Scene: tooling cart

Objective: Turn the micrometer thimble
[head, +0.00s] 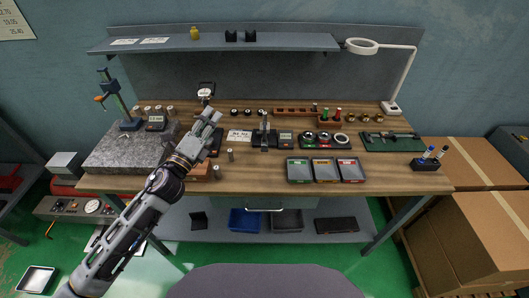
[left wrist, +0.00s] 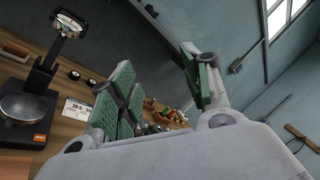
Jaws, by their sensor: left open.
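A small grey upright device, apparently the micrometer in its stand (head: 264,131), is at the middle of the wooden bench in the head view. Its thimble is too small to make out. My left gripper (head: 212,116) is to the left of it, above the bench and apart from it. In the left wrist view the left gripper (left wrist: 163,88) is open, its green-padded fingers spread with nothing held between them. I cannot pick out the micrometer there; the fingers may hide it. My right gripper is in neither view.
A white number card (head: 239,135) lies between my gripper and the device. A dial gauge stand (left wrist: 43,72) is at the left in the wrist view. Three trays (head: 325,181) are near the front edge. A granite plate (head: 120,152) is at the left, and a lamp (head: 393,107) at the right.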

